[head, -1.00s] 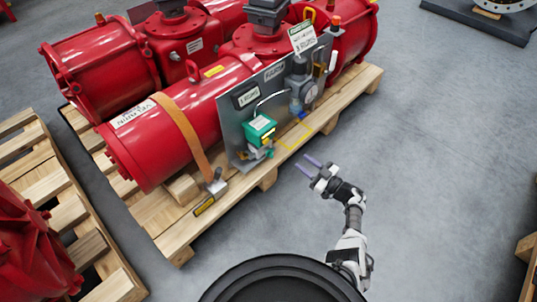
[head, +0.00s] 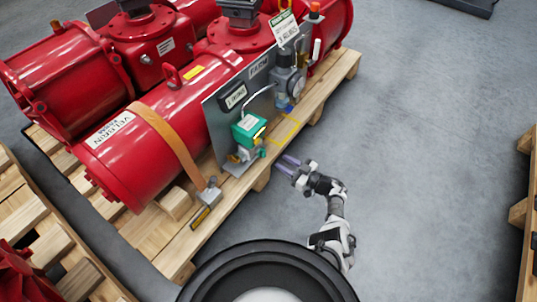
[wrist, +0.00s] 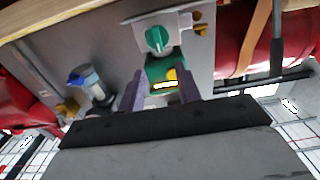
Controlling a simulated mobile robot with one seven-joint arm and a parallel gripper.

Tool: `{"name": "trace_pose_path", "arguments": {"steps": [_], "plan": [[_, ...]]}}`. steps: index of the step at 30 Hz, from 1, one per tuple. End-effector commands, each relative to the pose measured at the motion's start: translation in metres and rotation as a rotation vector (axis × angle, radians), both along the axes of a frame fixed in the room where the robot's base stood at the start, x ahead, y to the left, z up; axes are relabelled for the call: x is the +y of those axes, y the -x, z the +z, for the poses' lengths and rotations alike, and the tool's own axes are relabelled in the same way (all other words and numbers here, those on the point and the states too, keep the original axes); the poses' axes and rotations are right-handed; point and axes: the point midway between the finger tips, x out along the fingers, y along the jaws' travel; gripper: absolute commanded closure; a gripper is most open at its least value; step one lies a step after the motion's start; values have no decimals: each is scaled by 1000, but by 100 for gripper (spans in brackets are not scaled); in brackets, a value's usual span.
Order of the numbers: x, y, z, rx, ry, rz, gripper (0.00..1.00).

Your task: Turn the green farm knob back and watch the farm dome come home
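A green knob (wrist: 156,38) with a raised grip bar sits on a metal bracket in the wrist view, beside a green box (wrist: 165,72) with a yellow part. The green box (head: 248,130) also shows in the head view, low on a grey panel (head: 212,118). I cannot make out the dome's state.
A red actuator cylinder (head: 120,165) with an orange strap (head: 172,140) lies on a wooden pallet (head: 238,190). A gauge assembly (head: 290,78) stands farther along the panel; a blue-topped part (wrist: 85,76) shows in the wrist view. Grey floor (head: 430,120) at right is clear.

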Motion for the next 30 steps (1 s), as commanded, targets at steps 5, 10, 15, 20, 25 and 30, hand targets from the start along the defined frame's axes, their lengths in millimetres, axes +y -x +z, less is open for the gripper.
{"name": "trace_pose_path", "arguments": {"steps": [5, 10, 15, 20, 25, 30], "plan": [[32, -23, -2, -1, 0, 3, 66], [52, -38, -1, -1, 0, 2, 66], [62, -46, 0, -1, 1, 0, 66], [64, -47, 1, -1, 0, -1, 66], [64, -47, 0, -1, -1, -1, 69], [63, -47, 0, -1, -1, -1, 91]]}}
